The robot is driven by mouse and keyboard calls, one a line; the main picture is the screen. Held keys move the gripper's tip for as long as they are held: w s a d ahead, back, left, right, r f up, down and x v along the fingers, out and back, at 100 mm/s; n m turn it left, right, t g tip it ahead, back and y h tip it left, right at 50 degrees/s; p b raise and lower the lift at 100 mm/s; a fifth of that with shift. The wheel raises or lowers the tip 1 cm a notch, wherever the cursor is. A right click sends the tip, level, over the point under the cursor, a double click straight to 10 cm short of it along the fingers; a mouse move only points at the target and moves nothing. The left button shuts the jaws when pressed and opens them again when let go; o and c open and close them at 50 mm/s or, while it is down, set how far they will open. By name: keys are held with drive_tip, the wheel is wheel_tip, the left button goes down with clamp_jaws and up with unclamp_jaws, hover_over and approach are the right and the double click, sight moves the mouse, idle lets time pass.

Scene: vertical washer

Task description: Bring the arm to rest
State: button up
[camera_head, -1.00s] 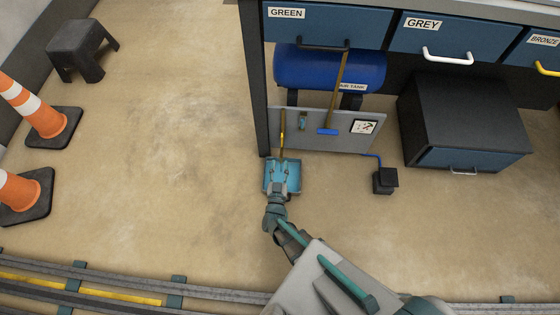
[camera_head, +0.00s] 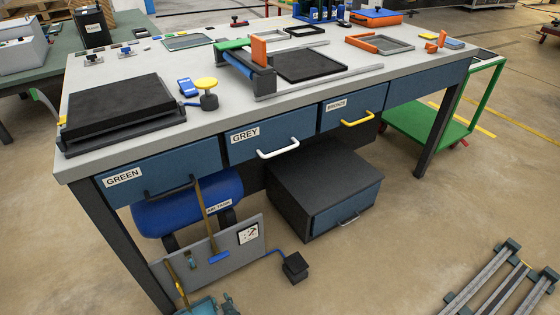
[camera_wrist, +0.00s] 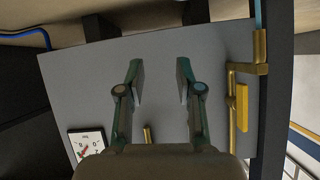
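My gripper (camera_wrist: 160,75) is open in the wrist view, its two fingers apart with no object held between the tips. It faces a grey panel (camera_wrist: 75,85) that hangs below the workbench. A small brass peg (camera_wrist: 148,135) shows between the fingers, nearer the palm. The rest of my arm is out of the head view.
A brass fitting with a yellow block (camera_wrist: 241,105) is right of my fingers. A blue air tank (camera_head: 180,212), dark cabinet (camera_head: 325,190) and black box (camera_head: 295,267) stand nearby.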

drive_tip(key=d+f+m+g+h, duration=0.25)
drive_tip(key=d+g, duration=0.35)
drive_tip(key=d, duration=0.8)
drive_tip(key=s+d+r+m+g+y+p, duration=0.1)
drive_tip(key=s+d+r+m+g, duration=0.25)
drive_tip(key=d, duration=0.55)
drive_tip(key=s+d+r+m+g+y+p, duration=0.1)
drive_tip(key=s+d+r+g, duration=0.1)
drive_tip(key=s+d+g, duration=0.45)
drive_tip(key=s+d+r+m+g+y, duration=0.2)
drive_tip(key=s+d+r+g, duration=0.1)
drive_tip(key=s+d+r, duration=0.6)
drive_tip(key=s+d+n+g+h+b, duration=0.1)
drive_tip(key=s+n+g+h+b, duration=0.3)
drive_tip(key=s+h, duration=0.55)
drive_tip(key=w+r+t+p, duration=0.2)
drive_tip(key=r+p, duration=0.6)
drive_tip(key=p, duration=0.7)
drive_tip(key=w+r+t+y+p, duration=0.1)
drive_tip(key=r+t+p, duration=0.3)
drive_tip(key=r+p, duration=0.4)
drive_tip(key=w+p, duration=0.1)
drive_tip(key=p, duration=0.6)
drive_tip(key=shift+r, duration=0.3)
drive_tip(key=shift+w, duration=0.1)
